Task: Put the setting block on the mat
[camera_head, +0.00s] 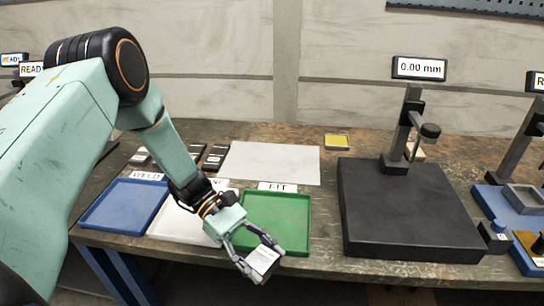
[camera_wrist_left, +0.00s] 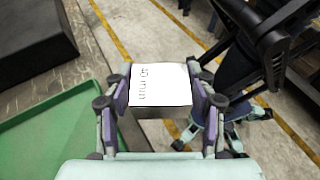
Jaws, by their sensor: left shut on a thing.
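The setting block (camera_head: 262,260) has a white top face. In the left wrist view the block (camera_wrist_left: 160,85) reads "40 mm" and has metallic sides. My left gripper (camera_head: 258,257) is shut on it, with a finger on each side, and it also shows in the left wrist view (camera_wrist_left: 163,98). The block is held at the front edge of the green tray, with the floor showing beyond it in the wrist view. The pale grey mat (camera_head: 275,160) lies flat and bare on the bench behind the trays. My right gripper is not in view.
A green tray (camera_head: 290,200), a white tray (camera_head: 170,225) and a blue tray (camera_head: 122,207) line the bench front. A black gauge base (camera_head: 405,215) with a stand and a 0.00 mm display (camera_head: 419,68) is on the right. Small dark blocks (camera_head: 215,157) lie left of the mat.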

